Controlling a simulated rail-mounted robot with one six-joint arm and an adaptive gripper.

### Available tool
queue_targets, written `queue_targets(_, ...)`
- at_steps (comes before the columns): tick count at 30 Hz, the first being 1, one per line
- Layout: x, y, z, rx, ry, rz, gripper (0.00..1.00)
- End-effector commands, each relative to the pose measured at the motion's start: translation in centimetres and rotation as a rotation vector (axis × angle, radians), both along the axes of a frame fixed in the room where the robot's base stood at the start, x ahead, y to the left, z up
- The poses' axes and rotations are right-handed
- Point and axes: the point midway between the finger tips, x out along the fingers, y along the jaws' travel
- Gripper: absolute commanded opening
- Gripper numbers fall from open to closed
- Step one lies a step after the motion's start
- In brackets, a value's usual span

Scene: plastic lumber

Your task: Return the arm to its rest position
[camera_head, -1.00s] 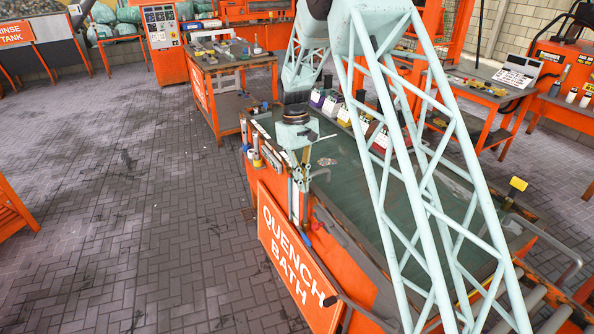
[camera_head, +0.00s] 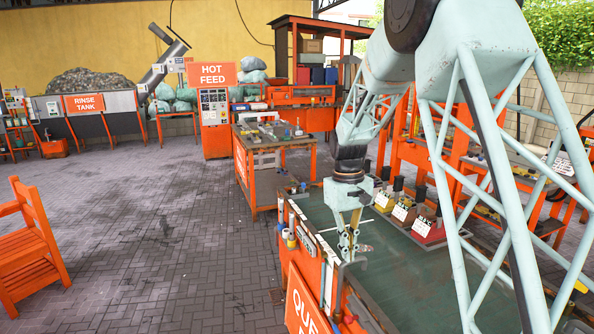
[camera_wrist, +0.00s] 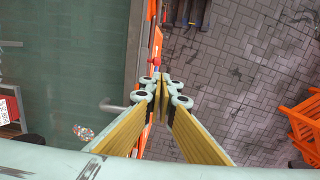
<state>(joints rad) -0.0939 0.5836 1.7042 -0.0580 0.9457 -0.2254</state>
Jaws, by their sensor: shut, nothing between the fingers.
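My gripper (camera_head: 347,254) points down over the left edge of the quench bath (camera_head: 425,275). In the camera_wrist view its fingertips (camera_wrist: 163,84) are together with nothing between them. That view looks down on the bath's green surface (camera_wrist: 75,62) at left and the brick floor (camera_wrist: 228,60) at right. My pale green lattice arm crosses the right of the camera_head view and hides part of the bath and the benches behind it.
Several labelled boxes (camera_head: 401,211) stand along the bath's far side. A workbench (camera_head: 270,150) with small items stands beyond the bath. An orange chair (camera_head: 32,250) stands at the left. The paved floor (camera_head: 160,200) between is open. A hot feed machine (camera_head: 214,118) stands farther back.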

Motion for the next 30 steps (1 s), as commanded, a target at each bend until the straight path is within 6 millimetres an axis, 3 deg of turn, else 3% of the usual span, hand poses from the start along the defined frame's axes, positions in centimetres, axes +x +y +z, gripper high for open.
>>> queue_targets(12, -4.8, -1.0, 7.0, 0.008, -0.056, -0.043, 0.00)
queue_targets(30, -13.0, -2.5, 15.0, 0.022, -0.131, -0.104, 0.00)
